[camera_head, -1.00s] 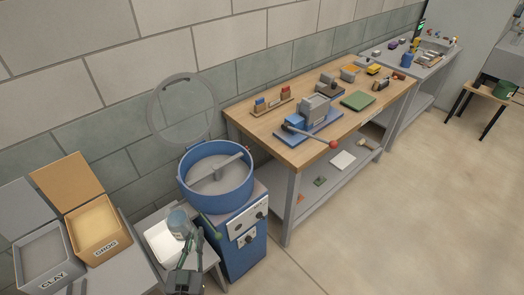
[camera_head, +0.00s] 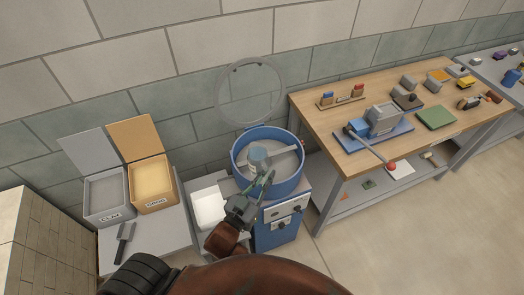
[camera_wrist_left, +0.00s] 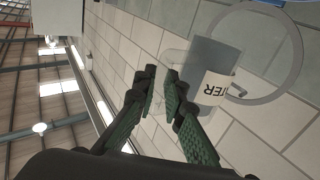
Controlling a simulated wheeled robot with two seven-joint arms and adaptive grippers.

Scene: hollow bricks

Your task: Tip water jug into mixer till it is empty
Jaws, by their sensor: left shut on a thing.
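The water jug (camera_head: 259,158), a translucent grey-blue vessel, shows over the open drum of the blue mixer (camera_head: 241,172). My left gripper (camera_head: 264,181) is shut on it from the near side. In the left wrist view the jug (camera_wrist_left: 205,58) has a white label ending in "TER", and the fingers of my left gripper (camera_wrist_left: 160,88) close at its handle side. I cannot tell the jug's exact tilt or how much water it holds. My right gripper is in neither view.
The mixer's round clear lid (camera_head: 250,92) stands raised behind the drum. Clay (camera_head: 108,217) and grog bins (camera_head: 153,207) with open lids, and a scoop (camera_head: 124,240), stand at left. A wooden workbench (camera_head: 330,160) with tools is at right. The floor in front is clear.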

